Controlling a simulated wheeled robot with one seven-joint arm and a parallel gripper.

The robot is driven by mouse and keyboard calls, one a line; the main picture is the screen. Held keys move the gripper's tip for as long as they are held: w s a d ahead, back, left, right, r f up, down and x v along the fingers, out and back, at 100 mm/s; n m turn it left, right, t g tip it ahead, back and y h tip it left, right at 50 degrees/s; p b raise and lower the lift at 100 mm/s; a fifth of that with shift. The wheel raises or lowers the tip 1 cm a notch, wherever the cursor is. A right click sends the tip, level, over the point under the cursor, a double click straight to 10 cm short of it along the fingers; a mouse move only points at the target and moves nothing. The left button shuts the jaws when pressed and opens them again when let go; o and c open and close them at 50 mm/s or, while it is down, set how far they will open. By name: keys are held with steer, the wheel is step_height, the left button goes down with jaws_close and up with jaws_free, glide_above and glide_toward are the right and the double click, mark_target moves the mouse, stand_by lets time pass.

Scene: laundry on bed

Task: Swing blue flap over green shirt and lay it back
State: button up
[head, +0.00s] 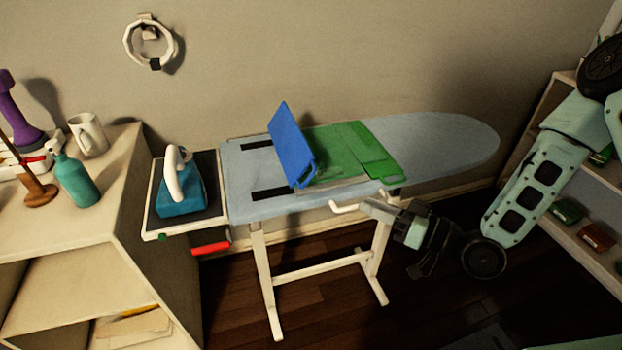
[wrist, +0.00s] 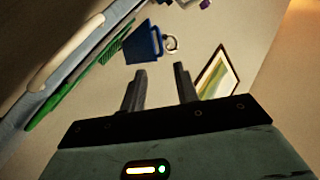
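The blue flap (head: 292,147) stands up, tilted, on the ironing board, with a small handle loop at its lower right corner. It also shows in the wrist view (wrist: 143,46). My gripper (head: 372,207) is in front of the board's near edge, below the green shirt and apart from the flap. In the wrist view its two fingers (wrist: 159,85) are spread with nothing between them.
The ironing board (head: 440,140) has free room to the right. A teal iron (head: 182,195) stands on a rest at its left end. A white bar (head: 345,207) juts out near my gripper. Shelves (head: 590,240) stand at the right, a cabinet (head: 110,180) at the left.

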steer(key=p+x, duration=0.3)
steer(key=x, duration=1.1)
steer(key=shift+w+a, duration=0.15)
steer(key=shift+a, duration=0.1)
steer(key=shift+c, duration=0.3)
jaws_close()
